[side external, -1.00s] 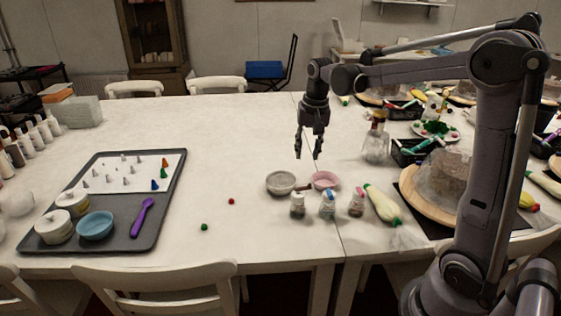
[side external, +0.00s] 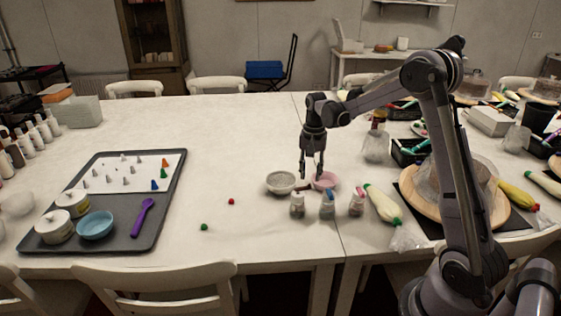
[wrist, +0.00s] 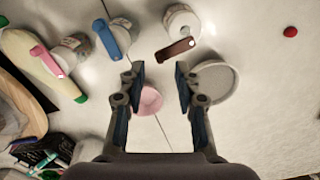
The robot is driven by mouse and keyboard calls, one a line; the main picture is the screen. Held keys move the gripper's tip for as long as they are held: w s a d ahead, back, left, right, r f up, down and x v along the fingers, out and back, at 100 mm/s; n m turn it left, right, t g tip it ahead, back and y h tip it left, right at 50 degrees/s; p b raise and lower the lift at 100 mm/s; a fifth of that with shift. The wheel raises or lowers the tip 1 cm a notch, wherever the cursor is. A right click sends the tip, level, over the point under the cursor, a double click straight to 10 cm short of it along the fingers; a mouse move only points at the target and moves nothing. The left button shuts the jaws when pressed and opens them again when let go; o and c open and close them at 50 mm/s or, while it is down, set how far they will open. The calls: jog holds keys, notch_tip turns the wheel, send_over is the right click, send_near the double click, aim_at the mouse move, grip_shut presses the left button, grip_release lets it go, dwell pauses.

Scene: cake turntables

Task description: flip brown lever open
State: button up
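The brown lever (wrist: 175,50) sticks out from the top of a small white-capped jar (wrist: 182,20) in the wrist view, pointing toward my gripper. In the side view that jar (side external: 297,207) is the leftmost of three small jars. My gripper (wrist: 158,78) is open and empty, with its two fingers apart. In the side view my gripper (side external: 312,174) points down, above the bowls and just behind the jars. The lever lies just beyond the fingertips in the wrist view; I cannot tell the height gap.
A jar with a blue lever (wrist: 105,38) and one with a pink lever (wrist: 50,60) stand beside it. A grey bowl (side external: 281,183) and a pink bowl (side external: 333,181) sit close under my gripper. A piping bag (side external: 383,204) lies right.

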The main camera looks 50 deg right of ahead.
jog(key=shift+f, duration=1.5)
grip_shut()
jog(key=shift+w, duration=0.1)
jog(key=shift+w+d+n, duration=0.15)
jog(key=shift+w+n, duration=0.05)
jog(key=shift+n, duration=0.45)
jog(key=shift+w+d+n, duration=0.1)
jog(key=shift+w+n, duration=0.1)
jog(key=shift+n, duration=0.45)
